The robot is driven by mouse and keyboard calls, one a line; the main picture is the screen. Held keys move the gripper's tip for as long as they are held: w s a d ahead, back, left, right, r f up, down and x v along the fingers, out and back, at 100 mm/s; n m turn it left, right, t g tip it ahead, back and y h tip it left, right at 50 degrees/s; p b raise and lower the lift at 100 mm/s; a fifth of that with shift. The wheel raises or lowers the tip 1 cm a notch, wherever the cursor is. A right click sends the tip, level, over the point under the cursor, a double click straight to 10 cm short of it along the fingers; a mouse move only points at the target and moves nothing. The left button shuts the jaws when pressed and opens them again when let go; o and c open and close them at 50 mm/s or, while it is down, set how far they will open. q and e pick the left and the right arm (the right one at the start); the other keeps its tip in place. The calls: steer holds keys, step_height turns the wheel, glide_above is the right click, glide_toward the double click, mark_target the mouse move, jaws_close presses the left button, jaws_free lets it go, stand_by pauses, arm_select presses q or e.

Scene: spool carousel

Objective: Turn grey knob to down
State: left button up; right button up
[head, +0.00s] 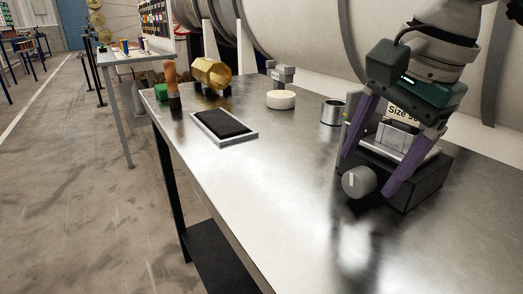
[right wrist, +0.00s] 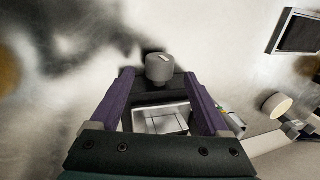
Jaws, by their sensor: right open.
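The grey knob (head: 358,182) sticks out from the front of a black box (head: 428,188) on the metal table. A short white mark shows on its face, roughly upright in the head view. The knob also shows in the right wrist view (right wrist: 159,69), just beyond the fingertips. My right gripper (head: 368,184) is open, with purple fingers reaching down over the box on either side of it. The fingertips are near the knob; I cannot tell whether they touch it. My left gripper is not in view.
A sign reading "Size" (head: 403,111) stands behind the box. A metal cup (head: 333,112), a white round piece (head: 281,100), a black-padded tray (head: 250,137) and a brass-coloured part (head: 212,74) stand farther left. The table front (head: 270,190) is clear.

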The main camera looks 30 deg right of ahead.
steer(key=shift+x, duration=1.4)
jaws_close()
